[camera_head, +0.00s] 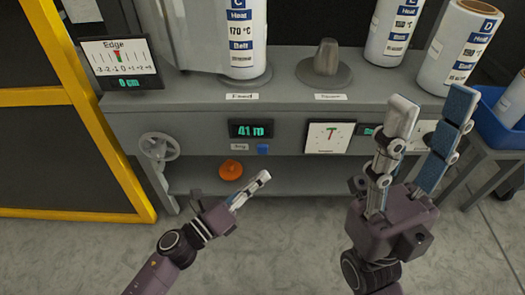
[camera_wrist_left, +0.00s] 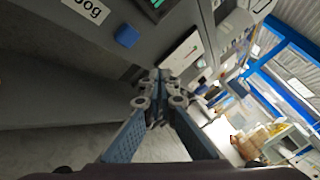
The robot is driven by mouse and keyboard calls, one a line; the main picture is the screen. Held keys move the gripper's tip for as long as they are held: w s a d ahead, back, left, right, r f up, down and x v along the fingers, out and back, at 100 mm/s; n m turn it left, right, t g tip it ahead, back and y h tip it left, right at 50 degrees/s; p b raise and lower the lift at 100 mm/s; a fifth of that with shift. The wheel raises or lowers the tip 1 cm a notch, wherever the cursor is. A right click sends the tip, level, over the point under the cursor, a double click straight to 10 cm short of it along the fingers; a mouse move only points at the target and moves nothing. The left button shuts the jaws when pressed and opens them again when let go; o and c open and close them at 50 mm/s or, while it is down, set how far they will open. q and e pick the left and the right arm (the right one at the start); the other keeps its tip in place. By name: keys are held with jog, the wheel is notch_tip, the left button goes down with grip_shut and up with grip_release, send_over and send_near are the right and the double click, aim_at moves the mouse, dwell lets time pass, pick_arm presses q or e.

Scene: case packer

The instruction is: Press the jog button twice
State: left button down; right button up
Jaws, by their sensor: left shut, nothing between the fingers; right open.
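The jog button is a small blue square button (camera_head: 262,149) on the front of the grey machine, just right of a white label and below a green-lit display. In the left wrist view the blue button (camera_wrist_left: 127,37) is at the upper left, beside the "Jog" label (camera_wrist_left: 85,8). My left gripper (camera_head: 264,176) is shut and empty, in front of the machine and below the button in the head view. Its closed fingertips (camera_wrist_left: 160,78) show right of and below the button in the wrist view, apart from it. My right gripper (camera_head: 431,108) is open and empty at the right.
A grey handwheel (camera_head: 158,147) juts out left of the display (camera_head: 251,129). An orange knob-like object (camera_head: 231,170) is below the label. Labelled rolls (camera_head: 243,40) stand on the machine top. A yellow-framed dark panel (camera_head: 60,97) is at the left; a blue bin (camera_head: 492,125) is at the right.

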aim_at(263, 149)
pick_arm(q)
jog(key=w, duration=0.5)
jog(key=shift+w+b, duration=0.25)
jog(key=shift+b, duration=0.15)
dwell(0.4)
dwell(0.4)
jog(key=shift+w, duration=0.4)
dwell(0.4)
